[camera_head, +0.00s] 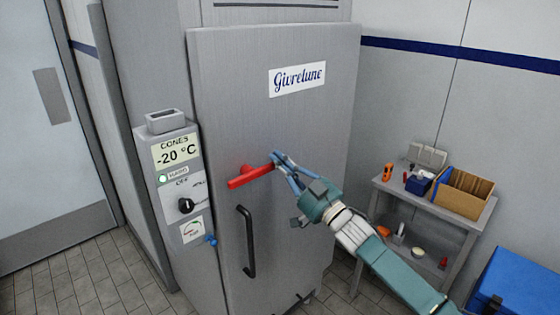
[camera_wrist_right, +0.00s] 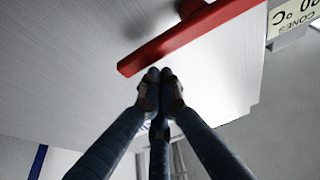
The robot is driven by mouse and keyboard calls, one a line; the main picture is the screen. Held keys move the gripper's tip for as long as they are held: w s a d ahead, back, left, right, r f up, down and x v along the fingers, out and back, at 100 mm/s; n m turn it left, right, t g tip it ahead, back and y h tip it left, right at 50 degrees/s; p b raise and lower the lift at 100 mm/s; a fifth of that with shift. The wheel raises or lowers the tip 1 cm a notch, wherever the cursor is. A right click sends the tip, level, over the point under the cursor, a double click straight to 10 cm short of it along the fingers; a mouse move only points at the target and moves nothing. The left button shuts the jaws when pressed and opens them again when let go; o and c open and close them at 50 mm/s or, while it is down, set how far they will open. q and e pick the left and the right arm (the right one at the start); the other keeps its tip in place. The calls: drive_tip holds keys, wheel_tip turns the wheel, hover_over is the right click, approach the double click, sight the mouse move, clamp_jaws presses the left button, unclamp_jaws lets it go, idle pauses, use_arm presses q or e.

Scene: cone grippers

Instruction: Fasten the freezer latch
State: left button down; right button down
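The freezer door (camera_head: 310,130) is a tall grey panel with a "Givrelune" label, and it looks closed against the cabinet. The red latch bar (camera_head: 250,176) sits on the door's left half, tilted slightly, its right end higher. It crosses the top of the right wrist view (camera_wrist_right: 190,40). My right gripper (camera_head: 277,158) is at the bar's right end. In the wrist view, its fingertips (camera_wrist_right: 155,75) are together just beside the bar's edge, not around it. I cannot tell whether they touch it. My left gripper is not in view.
A black door handle (camera_head: 247,242) is below the latch. A control box (camera_head: 178,180) with a -20 °C label stands left of the door. A grey shelf cart (camera_head: 430,205) with a cardboard box (camera_head: 460,192) and a blue chest (camera_head: 515,283) stand at the right.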

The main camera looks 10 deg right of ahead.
drive_tip(key=s+d+b, duration=0.1)
drive_tip(key=s+d, duration=0.4)
drive_tip(key=s, duration=0.2)
drive_tip(key=shift+s+d+r, duration=0.15)
drive_tip(key=shift+s+d, duration=0.2)
